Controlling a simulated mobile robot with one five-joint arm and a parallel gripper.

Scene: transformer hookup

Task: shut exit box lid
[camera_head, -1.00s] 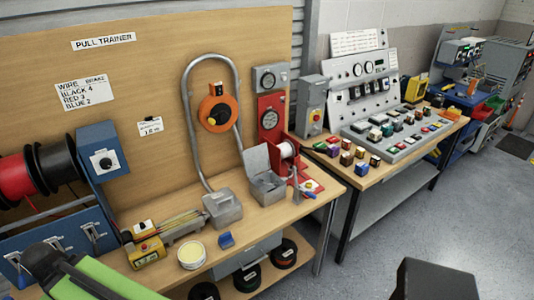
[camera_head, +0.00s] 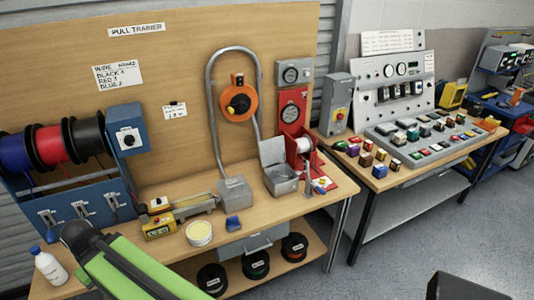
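The exit box (camera_head: 283,186) is a small open grey metal box on the wooden bench, near the right leg of the bent grey conduit. Its lid (camera_head: 272,151) stands up at the back of the box, so the box is open. A second grey box (camera_head: 235,192) sits at the conduit's left leg and looks closed. A green and black link of my arm shows at the lower left. My gripper is not in view.
A red winch-like stand (camera_head: 301,146) with a white spool is just right of the exit box. A white bottle (camera_head: 50,267) stands far left.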

